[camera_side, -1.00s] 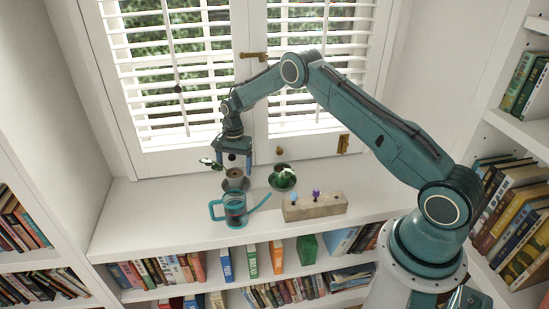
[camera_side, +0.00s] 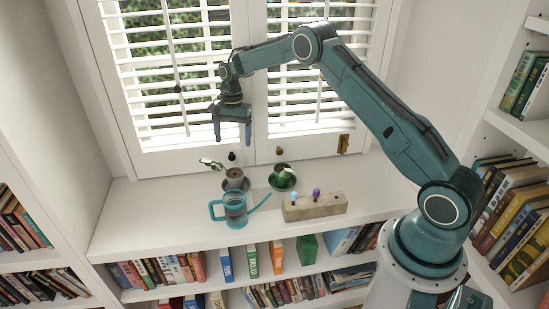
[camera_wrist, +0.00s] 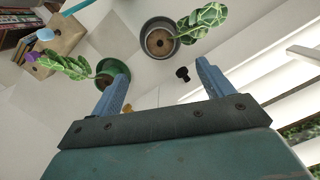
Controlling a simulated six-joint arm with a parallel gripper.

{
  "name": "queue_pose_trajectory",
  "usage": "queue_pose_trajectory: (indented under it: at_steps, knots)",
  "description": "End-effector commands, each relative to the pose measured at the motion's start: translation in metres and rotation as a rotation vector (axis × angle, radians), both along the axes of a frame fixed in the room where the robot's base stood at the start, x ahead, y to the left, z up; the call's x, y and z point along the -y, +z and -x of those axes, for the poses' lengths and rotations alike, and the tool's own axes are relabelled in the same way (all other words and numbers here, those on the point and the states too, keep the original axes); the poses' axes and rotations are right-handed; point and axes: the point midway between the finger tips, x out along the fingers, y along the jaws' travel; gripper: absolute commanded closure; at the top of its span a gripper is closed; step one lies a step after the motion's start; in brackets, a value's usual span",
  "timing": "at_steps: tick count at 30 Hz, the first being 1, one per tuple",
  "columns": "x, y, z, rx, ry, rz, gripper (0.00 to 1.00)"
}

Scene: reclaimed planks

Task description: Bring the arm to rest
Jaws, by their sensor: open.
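My gripper (camera_side: 232,141) is open and empty, pointing down in the air in front of the window shutters, above and apart from the plants. In the wrist view the gripper (camera_wrist: 160,85) shows two spread blue fingers with nothing between them. A plant in a grey pot (camera_side: 234,174) stands on the white ledge below it. A plant in a green pot (camera_side: 283,180) stands to its right. The wrist view also shows the grey pot (camera_wrist: 150,45) and the green pot (camera_wrist: 102,78).
A teal watering can (camera_side: 236,211) stands in front of the grey pot. A wooden block (camera_side: 315,206) with a blue and a purple item stands to the right on the white ledge (camera_side: 150,215). Shutters (camera_side: 165,85) are behind my gripper. Bookshelves flank both sides.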

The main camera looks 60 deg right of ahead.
Motion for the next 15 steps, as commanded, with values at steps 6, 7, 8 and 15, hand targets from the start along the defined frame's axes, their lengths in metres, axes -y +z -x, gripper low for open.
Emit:
queue_pose_trajectory:
  at_steps: [6,7,8,15]
  knots:
    - [-0.004,0.015,0.003,0.015,0.026,0.004,0.2]
    - [-0.005,0.019,0.004,0.02,0.033,0.004,0.2]
    - [-0.006,0.024,0.005,0.025,0.041,0.006,0.2]
    - [-0.02,0.076,0.022,0.08,0.14,0.022,0.2]
